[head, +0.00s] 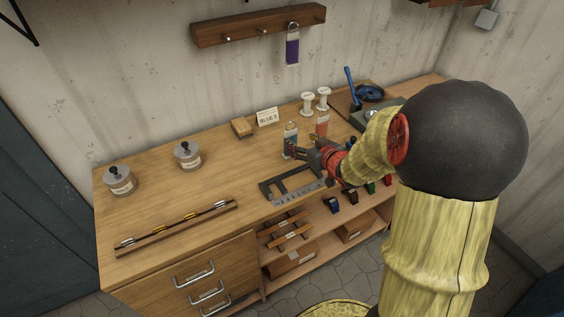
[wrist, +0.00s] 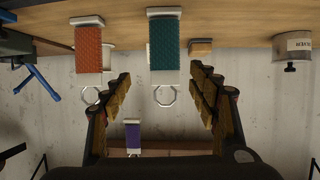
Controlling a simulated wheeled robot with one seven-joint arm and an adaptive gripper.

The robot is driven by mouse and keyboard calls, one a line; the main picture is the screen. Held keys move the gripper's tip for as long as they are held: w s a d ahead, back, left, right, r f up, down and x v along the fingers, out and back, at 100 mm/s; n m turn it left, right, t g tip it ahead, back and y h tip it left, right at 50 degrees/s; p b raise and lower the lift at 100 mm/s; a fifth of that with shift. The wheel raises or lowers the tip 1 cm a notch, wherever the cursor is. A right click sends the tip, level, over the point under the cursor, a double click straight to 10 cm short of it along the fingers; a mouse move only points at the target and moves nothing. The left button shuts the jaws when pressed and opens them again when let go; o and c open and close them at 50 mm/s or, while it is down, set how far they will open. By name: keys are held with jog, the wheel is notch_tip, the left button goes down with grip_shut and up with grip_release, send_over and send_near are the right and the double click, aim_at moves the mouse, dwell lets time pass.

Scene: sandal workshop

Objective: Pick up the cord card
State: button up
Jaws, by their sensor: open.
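Three cord cards show. A teal card (head: 290,135) stands on the workbench and also shows in the wrist view (wrist: 167,45), which is upside down. An orange card (head: 322,125) stands to its right and appears to its left in the wrist view (wrist: 88,48). A purple card (head: 292,50) hangs from the wall rack and shows in the wrist view (wrist: 133,137). My gripper (head: 291,151) is open at the teal card. In the wrist view my gripper's fingers (wrist: 159,76) lie to either side of the teal card's lower picture end and ring. I cannot tell whether they touch it.
A small sign (head: 267,117), wooden block (head: 242,127) and white spools (head: 307,104) stand behind. A dark square frame (head: 285,185) lies in front. Two lidded jars (head: 188,155) and a long wooden rack (head: 176,229) are left. The bench (head: 225,180) is clear between.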

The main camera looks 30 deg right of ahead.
jog(key=shift+w+a+f, duration=0.15)
jog(key=shift+a+f, duration=0.2)
jog(key=shift+f, duration=0.2)
jog(key=b+x, duration=0.3)
jog(key=x, duration=0.3)
jog(key=shift+w+a+f, duration=0.1)
jog(key=shift+w+f, duration=0.1)
jog(key=shift+f, duration=0.1)
jog(key=shift+w, duration=0.4)
jog(key=shift+c, duration=0.8)
jog(key=c, duration=1.1)
